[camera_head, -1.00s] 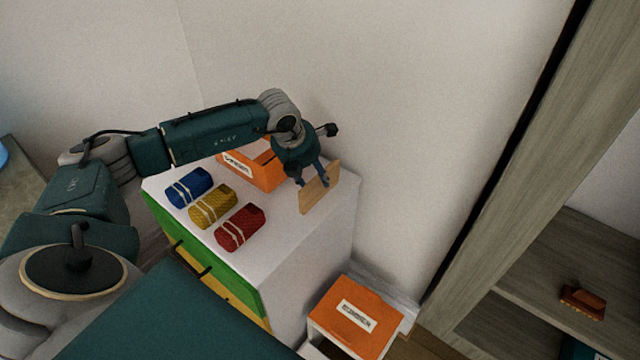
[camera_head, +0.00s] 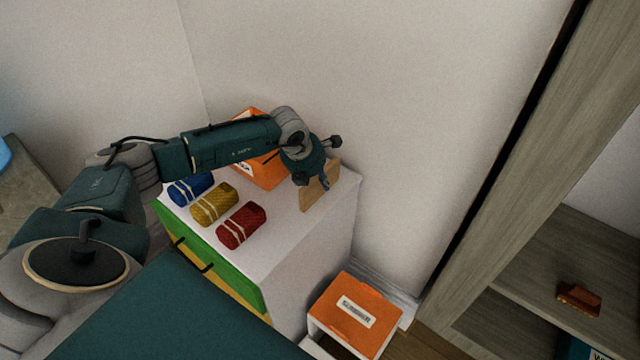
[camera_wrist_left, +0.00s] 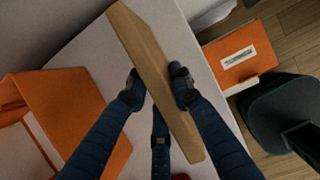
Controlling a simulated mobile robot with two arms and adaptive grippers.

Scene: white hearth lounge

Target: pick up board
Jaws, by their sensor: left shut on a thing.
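The wooden board (camera_head: 321,188) stands on edge at the right end of the white cabinet top, near the wall. It also shows in the left wrist view (camera_wrist_left: 152,62), crossing the picture at a slant between my fingers. My left gripper (camera_head: 312,182) reaches down over the board from the left and is shut on it. In the left wrist view the blue fingers of the left gripper (camera_wrist_left: 158,90) press the board from both sides. I cannot tell whether the board's lower edge touches the cabinet top. My right gripper does not show.
Blue (camera_head: 190,188), yellow (camera_head: 214,204) and red (camera_head: 241,226) bundles lie on the white cabinet (camera_head: 285,228). An orange box (camera_head: 252,116) stands behind my arm. A small orange-topped unit (camera_head: 352,318) is on the floor at right. A wooden shelf (camera_head: 545,240) stands farther right.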

